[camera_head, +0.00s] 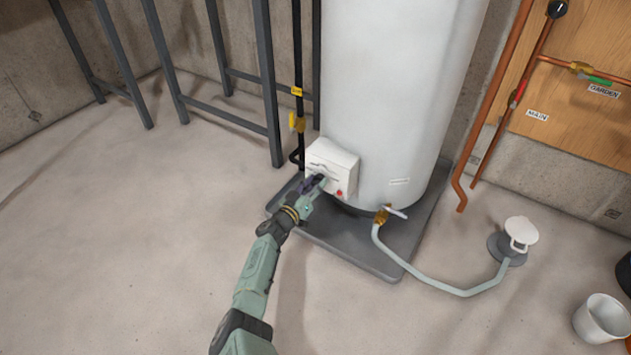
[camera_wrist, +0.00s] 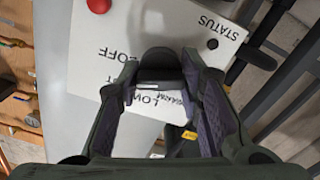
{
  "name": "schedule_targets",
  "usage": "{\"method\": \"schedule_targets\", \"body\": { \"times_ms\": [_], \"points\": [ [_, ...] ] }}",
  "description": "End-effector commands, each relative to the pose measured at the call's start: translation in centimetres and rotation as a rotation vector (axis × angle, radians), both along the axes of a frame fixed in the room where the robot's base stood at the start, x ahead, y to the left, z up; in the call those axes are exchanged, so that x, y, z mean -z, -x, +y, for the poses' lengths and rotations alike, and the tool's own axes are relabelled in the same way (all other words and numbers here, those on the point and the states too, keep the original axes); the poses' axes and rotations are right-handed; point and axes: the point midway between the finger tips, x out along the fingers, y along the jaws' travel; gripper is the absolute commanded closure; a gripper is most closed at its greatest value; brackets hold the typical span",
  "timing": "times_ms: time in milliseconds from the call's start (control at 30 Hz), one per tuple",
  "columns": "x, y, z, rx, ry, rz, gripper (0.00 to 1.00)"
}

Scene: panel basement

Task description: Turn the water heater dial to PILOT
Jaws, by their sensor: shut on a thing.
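The white water heater (camera_head: 395,90) stands on a dark pan, with a white control box (camera_head: 335,158) low on its front. In the wrist view, the box face (camera_wrist: 175,35) appears upside down, with OFF, LOW and STATUS lettering readable. A black dial (camera_wrist: 161,60) sits between the fingertips of my gripper (camera_wrist: 160,72), which is shut on it. My gripper (camera_head: 316,182) also shows against the box in the head view, where it hides the dial. I cannot read the PILOT label or tell where the dial points. A red button (camera_wrist: 98,5) is on the box.
A brass drain valve (camera_head: 381,216) with a pale hose (camera_head: 440,287) is right of the box. A black gas pipe with a yellow valve (camera_head: 297,122) and dark metal frames stand left. A white bucket (camera_head: 603,318) is far right. The left floor is clear.

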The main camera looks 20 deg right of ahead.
Motion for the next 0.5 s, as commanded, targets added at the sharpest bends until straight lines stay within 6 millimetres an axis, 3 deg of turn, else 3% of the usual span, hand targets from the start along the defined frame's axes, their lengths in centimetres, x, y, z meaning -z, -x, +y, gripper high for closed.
{"method": "schedule_targets", "body": {
  "times_ms": [500],
  "points": [
    [-0.08,-0.03,0.04,-0.002,0.230,0.299,0.94]
  ]
}}
